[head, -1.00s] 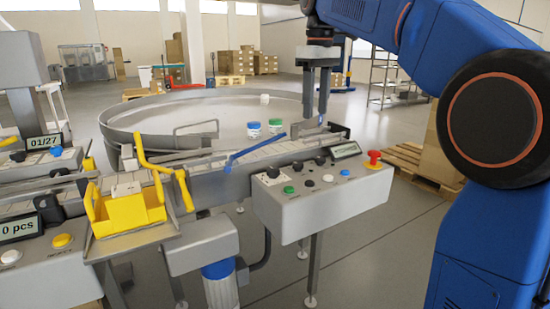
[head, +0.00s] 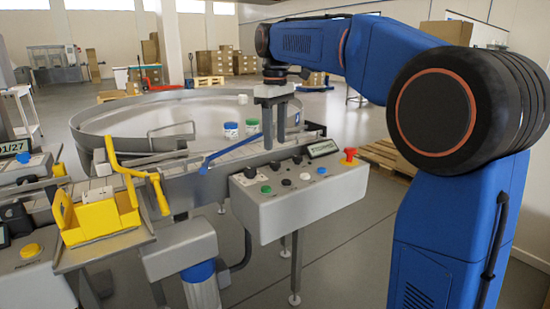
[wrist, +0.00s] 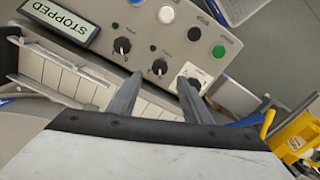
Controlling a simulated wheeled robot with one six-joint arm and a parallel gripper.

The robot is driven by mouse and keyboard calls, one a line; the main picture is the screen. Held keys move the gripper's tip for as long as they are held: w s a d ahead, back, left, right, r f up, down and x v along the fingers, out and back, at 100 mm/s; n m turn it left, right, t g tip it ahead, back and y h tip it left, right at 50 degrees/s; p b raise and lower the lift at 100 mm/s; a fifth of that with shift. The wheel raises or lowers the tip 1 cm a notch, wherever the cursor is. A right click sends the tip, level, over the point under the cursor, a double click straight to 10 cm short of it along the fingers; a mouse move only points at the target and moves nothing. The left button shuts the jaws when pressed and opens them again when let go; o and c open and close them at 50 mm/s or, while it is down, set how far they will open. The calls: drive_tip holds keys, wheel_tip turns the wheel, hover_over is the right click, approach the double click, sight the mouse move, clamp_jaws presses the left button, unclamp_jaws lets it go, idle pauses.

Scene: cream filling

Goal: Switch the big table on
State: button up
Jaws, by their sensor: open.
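The big round table (head: 90,124) is a wide grey disc with a raised rim, behind the control box (head: 300,203). The box carries three black knobs; one (head: 250,172) sits on a white plate at the left end. In front are green (head: 266,189), black (head: 286,182), white (head: 304,176) and blue (head: 321,170) buttons. A display (wrist: 62,20) reads STOPPED in the wrist view. My gripper (head: 274,145) is open and empty, pointing down above the box's back edge. In the wrist view my fingers (wrist: 160,80) reach toward the middle knob (wrist: 159,67) and the white-plate knob (wrist: 195,83); contact is unclear.
A red mushroom button (head: 348,155) stands at the box's right end. A blue guide bar (head: 232,151) crosses the conveyor. Two jars (head: 231,130) and a white item (head: 243,99) are on the round table. A yellow holder (head: 98,216) is at the left.

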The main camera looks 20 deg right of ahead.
sight(275, 163)
wheel_tip(275, 163, down, 7)
drive_tip(key=shift+r, duration=0.15)
idle(0.4)
drive_tip(key=c, duration=1.1)
